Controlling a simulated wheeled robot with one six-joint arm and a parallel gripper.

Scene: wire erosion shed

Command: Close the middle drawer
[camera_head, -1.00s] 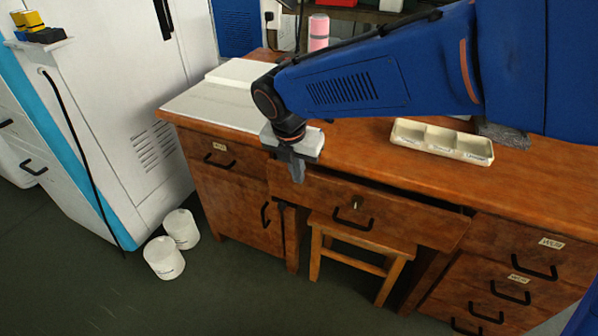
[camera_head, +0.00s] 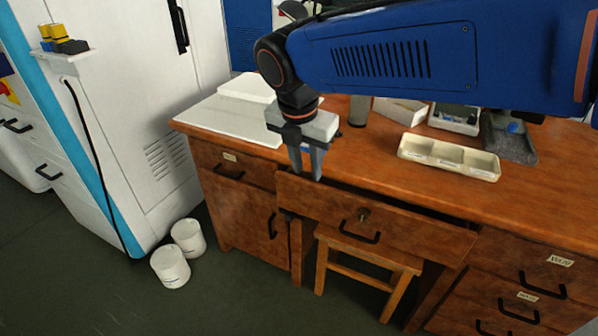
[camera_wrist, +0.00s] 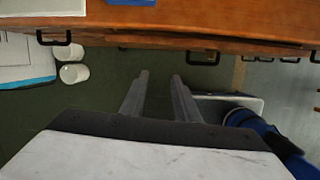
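The middle drawer (camera_head: 410,232) is the wide wooden drawer under the desk top. It stands partly pulled out, with a dark gap above its front. Its front has a black handle (camera_head: 360,236) and a keyhole. In the wrist view its front edge and handle (camera_wrist: 203,60) show near the top. My gripper (camera_head: 307,174) hangs pointing down near the left end of the drawer. In the wrist view my gripper (camera_wrist: 160,76) has its two fingers apart with nothing between them, over the floor in front of the drawer. I see no contact with the drawer.
A wooden stool (camera_head: 362,270) stands under the drawer. A left cupboard (camera_head: 240,215) and right drawers (camera_head: 520,285) flank it. A cream tray (camera_head: 448,158) sits on the desk.

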